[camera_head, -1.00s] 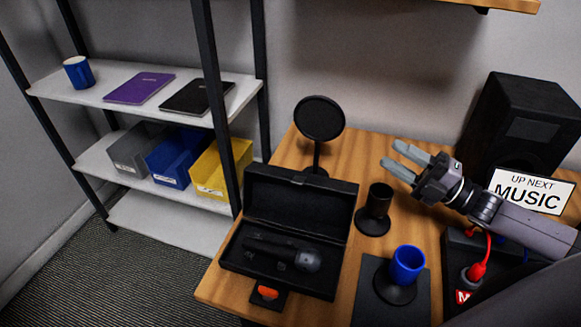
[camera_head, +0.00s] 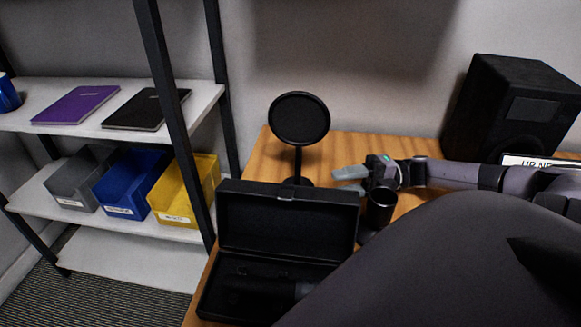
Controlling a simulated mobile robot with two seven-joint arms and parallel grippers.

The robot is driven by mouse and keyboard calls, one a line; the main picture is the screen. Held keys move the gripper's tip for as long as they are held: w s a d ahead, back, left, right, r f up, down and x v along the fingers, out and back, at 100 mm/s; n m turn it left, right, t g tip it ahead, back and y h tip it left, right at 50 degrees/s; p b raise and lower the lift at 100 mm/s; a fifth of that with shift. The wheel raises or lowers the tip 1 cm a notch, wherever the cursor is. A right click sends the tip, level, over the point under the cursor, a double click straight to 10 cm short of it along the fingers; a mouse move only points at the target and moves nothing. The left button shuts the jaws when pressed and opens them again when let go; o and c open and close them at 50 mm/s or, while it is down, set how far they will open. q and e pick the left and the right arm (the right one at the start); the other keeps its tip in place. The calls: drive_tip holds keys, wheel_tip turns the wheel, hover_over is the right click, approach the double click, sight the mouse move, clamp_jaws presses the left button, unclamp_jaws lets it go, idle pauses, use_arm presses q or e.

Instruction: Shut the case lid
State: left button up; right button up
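The black case (camera_head: 212,290) lies on the wooden table with its lid (camera_head: 290,222) standing upright at the back. A dark microphone (camera_head: 265,282) lies inside, partly hidden by my dark arm link across the lower right. My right gripper (camera_head: 350,181) is behind the black cup-shaped holder, to the right of the lid and apart from it. Its grey fingers point left, and nothing shows between them; their gap is hard to judge. My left gripper is not in view.
A round black pop filter (camera_head: 299,119) on a stand is behind the lid. The black holder (camera_head: 379,208) stands right of the case. A speaker (camera_head: 513,108) is at the back right. A shelf (camera_head: 85,215) with yellow, blue and grey bins is at left.

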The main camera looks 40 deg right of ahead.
sight(296, 190)
drive_tip(key=x, duration=1)
drive_tip(key=shift+a+r, duration=0.1)
drive_tip(key=shift+a, duration=0.1)
clamp_jaws()
